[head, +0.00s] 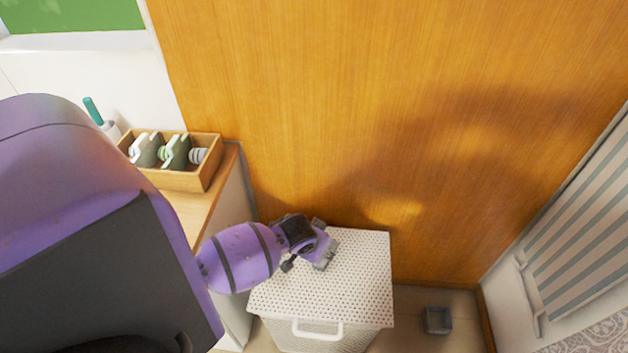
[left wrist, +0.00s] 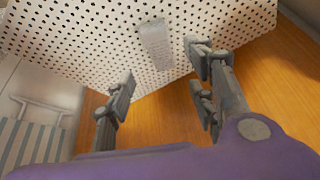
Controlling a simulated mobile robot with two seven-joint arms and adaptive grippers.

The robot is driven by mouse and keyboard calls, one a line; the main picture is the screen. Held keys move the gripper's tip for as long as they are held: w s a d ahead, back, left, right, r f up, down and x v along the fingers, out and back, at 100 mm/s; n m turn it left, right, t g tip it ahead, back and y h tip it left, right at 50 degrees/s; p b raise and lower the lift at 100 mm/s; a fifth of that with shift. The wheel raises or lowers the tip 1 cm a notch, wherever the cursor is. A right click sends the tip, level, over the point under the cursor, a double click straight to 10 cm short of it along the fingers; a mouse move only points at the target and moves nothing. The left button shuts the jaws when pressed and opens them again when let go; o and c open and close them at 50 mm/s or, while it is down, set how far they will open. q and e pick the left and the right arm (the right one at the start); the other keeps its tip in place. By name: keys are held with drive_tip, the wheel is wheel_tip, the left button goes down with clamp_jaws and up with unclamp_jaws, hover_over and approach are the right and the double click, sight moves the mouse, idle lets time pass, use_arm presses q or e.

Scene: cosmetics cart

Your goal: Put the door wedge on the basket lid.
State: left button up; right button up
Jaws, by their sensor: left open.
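The basket lid (head: 355,265) is a white perforated top on a white basket against the wooden panel. It also fills the upper part of the left wrist view (left wrist: 80,40). The door wedge (left wrist: 155,45) is a small light grey block that appears to lie on the lid. In the head view a grey piece beside my gripper (head: 326,259) looks like the wedge. My left gripper (head: 303,245) is over the lid with its fingers apart. In the wrist view its fingertips (left wrist: 160,65) stand on either side of the wedge's near end, with gaps visible. My right gripper is out of view.
A wooden box (head: 185,178) with several round items stands on the counter (head: 190,212) at left. A small grey open bin (head: 437,320) is on the floor right of the basket. The striped panel (head: 590,220) is at right. The lid's right side is clear.

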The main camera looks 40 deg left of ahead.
use_arm(q)
drive_tip(key=shift+m+t+h, duration=0.5)
drive_tip(key=shift+h, duration=0.4)
drive_tip(key=s+d+f, duration=0.1)
drive_tip(key=s+d, duration=0.1)
drive_tip(key=s, duration=0.2)
drive_tip(key=s+d+f, duration=0.1)
drive_tip(key=s+d, duration=0.2)
drive_tip(key=s, duration=0.1)
drive_tip(key=s+d+f, duration=0.1)
drive_tip(key=s+d, duration=0.2)
drive_tip(key=s, duration=0.1)
drive_tip(key=shift+s+f, duration=0.15)
drive_tip(key=shift+s, duration=0.2)
drive_tip(key=s+d+r+t, duration=0.2)
drive_tip(key=s+d, duration=0.1)
drive_tip(key=s, duration=0.8)
drive_tip(key=shift+s+d+r+m+y, duration=0.15)
drive_tip(key=shift+s+d+m+y, duration=0.15)
drive_tip(key=shift+d, duration=0.1)
